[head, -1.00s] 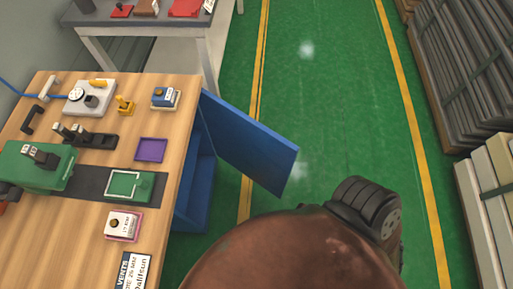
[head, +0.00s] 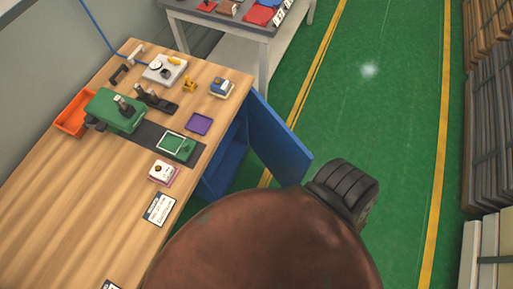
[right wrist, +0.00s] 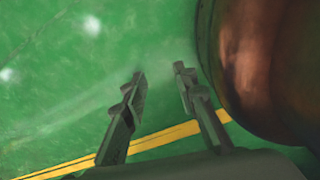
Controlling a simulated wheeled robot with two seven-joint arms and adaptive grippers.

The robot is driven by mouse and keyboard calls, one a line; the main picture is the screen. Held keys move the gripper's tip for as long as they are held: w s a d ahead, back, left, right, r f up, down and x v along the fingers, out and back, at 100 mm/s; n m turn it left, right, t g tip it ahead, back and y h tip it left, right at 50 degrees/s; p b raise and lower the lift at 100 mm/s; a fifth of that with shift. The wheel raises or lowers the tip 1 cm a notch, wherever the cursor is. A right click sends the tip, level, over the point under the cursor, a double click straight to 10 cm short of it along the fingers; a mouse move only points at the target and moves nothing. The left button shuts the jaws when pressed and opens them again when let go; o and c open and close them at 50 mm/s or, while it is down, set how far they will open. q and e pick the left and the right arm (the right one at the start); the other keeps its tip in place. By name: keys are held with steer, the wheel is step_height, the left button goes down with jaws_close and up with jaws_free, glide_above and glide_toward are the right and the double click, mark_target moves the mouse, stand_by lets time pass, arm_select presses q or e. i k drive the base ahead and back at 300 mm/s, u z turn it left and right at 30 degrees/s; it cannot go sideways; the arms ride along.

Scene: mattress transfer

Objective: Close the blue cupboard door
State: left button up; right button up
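The blue cupboard door (head: 279,142) stands open in the head view, swung out from the right side of the wooden workbench. The open blue cupboard (head: 222,167) is under the bench top, with part of its inside showing. My right gripper (right wrist: 159,72) is open and empty in the right wrist view, with its two fingers apart above the green floor. The door does not show in that view, and my right gripper does not show in the head view. My left gripper is in neither view.
The wooden workbench (head: 105,200) holds several tools and an orange tray (head: 69,116). A grey table (head: 240,45) stands behind it. Stacked dark boards (head: 488,120) line the right side. The green floor (head: 385,130) between is clear.

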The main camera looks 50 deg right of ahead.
mark_target(285, 156)
steer(key=u, duration=1.8)
steer(key=k, duration=2.45)
steer(key=z, duration=1.65)
